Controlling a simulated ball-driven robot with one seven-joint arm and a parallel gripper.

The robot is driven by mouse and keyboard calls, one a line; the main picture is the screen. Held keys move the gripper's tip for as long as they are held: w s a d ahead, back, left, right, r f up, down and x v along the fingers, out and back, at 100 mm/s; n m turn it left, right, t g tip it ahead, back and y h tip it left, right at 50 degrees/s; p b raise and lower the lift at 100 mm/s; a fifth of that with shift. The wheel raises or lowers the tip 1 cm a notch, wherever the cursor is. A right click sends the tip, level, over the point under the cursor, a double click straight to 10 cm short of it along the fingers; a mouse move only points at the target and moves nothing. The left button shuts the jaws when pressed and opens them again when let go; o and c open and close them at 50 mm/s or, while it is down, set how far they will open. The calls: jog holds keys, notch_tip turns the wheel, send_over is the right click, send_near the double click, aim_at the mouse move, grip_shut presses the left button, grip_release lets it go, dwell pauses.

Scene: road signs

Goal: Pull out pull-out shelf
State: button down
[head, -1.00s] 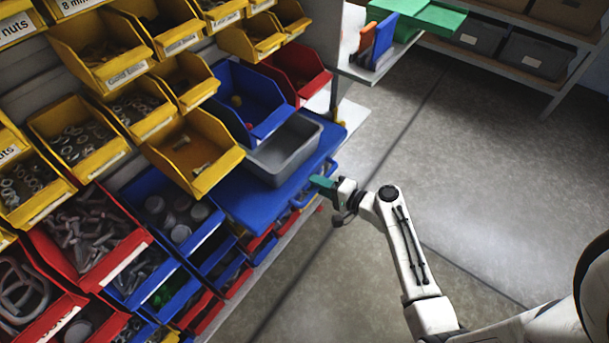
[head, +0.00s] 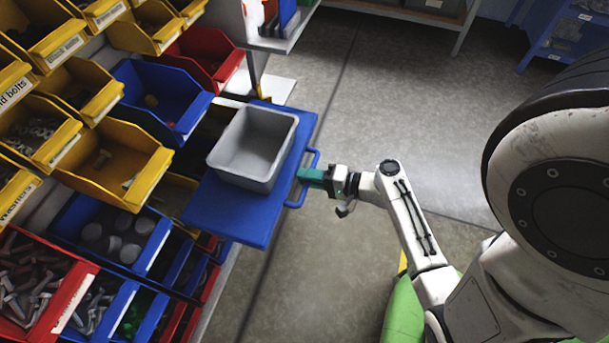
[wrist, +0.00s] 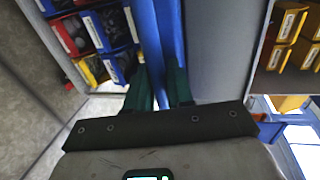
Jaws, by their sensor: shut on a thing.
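The blue pull-out shelf (head: 238,222) juts out from the bin rack in the head view, with a blue bar handle (head: 303,190) along its front edge. A grey bin (head: 252,147) sits on top of the shelf. My gripper (head: 302,175) has green fingers and is shut on the handle. In the wrist view, my gripper (wrist: 163,92) has its two fingers on either side of a blue bar (wrist: 160,45). The fingertips are partly hidden by the handle in the head view.
Yellow, blue and red bins with hardware (head: 125,160) fill the rack at the left. Open concrete floor (head: 400,110) lies to the right of the shelf. A blue shelving unit (head: 565,40) stands at the far right.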

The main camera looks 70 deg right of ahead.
jog(key=c, duration=1.2)
grip_release()
jog(key=v, duration=1.1)
jog(key=shift+f, duration=0.1)
jog(key=shift+w, duration=0.1)
